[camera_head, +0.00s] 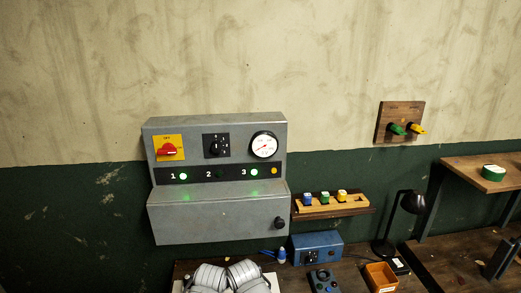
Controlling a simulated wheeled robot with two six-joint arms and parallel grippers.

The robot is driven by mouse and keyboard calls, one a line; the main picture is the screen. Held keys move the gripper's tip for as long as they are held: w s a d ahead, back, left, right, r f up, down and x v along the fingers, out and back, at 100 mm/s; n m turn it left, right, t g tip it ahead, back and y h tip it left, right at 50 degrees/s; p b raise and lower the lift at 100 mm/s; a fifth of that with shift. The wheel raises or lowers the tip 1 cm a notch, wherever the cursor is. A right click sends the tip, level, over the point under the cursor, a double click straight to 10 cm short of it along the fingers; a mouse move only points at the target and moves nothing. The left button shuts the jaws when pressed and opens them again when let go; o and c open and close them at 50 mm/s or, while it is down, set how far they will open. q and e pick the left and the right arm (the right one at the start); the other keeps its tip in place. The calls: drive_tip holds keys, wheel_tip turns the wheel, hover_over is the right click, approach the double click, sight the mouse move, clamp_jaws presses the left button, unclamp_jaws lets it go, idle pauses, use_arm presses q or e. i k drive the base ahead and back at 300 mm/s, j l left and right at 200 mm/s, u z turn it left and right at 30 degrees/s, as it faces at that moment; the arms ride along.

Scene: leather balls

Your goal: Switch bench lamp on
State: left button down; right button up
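A black bench lamp (413,202) stands at the right, on the bench below the wooden shelf. Its round shade is on a thin bent stem that rises from a dark base. No glow shows at the shade. A small black box with a pale top (399,266) sits close to the lamp's base. I cannot tell whether it is the lamp's switch.
A grey control panel (217,215) with a red knob (167,149), dial and gauge hangs on the wall. Lamps 1 and 3 glow green. A wooden shelf (480,165) is at right.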

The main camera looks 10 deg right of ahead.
sight(396, 262)
drive_tip(key=l+z, duration=0.1)
drive_tip(key=z, duration=0.3)
drive_tip(key=i+z, duration=0.15)
drive_tip(key=z, duration=0.25)
drive_tip(key=i+z, duration=0.1)
drive_tip(key=z, duration=0.3)
drive_tip(key=i+z, duration=0.1)
drive_tip(key=z, duration=0.25)
